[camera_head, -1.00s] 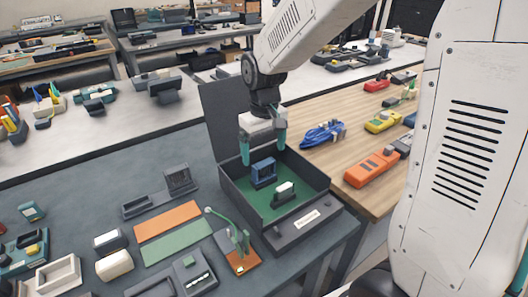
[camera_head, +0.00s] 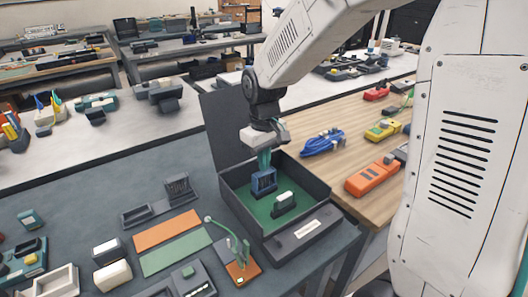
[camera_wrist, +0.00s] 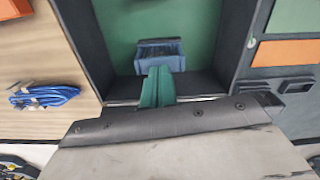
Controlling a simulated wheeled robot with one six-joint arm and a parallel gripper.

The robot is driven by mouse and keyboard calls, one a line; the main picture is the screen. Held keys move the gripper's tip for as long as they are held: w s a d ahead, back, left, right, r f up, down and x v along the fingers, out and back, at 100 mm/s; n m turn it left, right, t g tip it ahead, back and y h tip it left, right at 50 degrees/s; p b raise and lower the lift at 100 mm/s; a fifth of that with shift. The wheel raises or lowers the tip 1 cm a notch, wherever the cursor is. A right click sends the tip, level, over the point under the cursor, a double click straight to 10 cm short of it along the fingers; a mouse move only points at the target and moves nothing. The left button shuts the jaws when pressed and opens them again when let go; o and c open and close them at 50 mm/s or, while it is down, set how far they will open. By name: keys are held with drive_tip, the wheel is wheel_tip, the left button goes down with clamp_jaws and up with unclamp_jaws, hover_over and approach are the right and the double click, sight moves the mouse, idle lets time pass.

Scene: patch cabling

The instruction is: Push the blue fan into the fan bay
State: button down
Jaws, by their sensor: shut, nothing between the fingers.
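The blue fan (camera_head: 264,181), a blue block with a slotted face, stands on the green floor of an open dark box (camera_head: 232,203). My gripper (camera_head: 264,158) is over the box with its teal fingers together and empty, right at the fan's upper back edge. In the wrist view the shut fingers (camera_wrist: 157,86) point at the near side of the blue fan (camera_wrist: 160,56); I cannot tell whether they touch it. I cannot make out for certain which opening is the fan bay.
A dark block with a white top (camera_head: 285,203) stands beside the fan in the box. The raised lid (camera_head: 226,128) is behind. A blue cable coil (camera_head: 322,142) and an orange device (camera_head: 371,180) lie on the wooden table. Orange (camera_head: 166,230) and green mats lie left.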

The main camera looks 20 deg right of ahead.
drive_tip(key=shift+f, duration=0.3)
drive_tip(key=shift+f, duration=0.25)
idle(0.4)
drive_tip(key=shift+r, duration=5.3)
drive_tip(key=s+d+r+m, duration=0.1)
drive_tip(key=s+m, duration=0.1)
drive_tip(key=s, duration=1)
drive_tip(key=s+d+r+m+t, duration=0.1)
drive_tip(key=s+d, duration=0.1)
drive_tip(key=s, duration=1.1)
drive_tip(key=shift+m, duration=0.4)
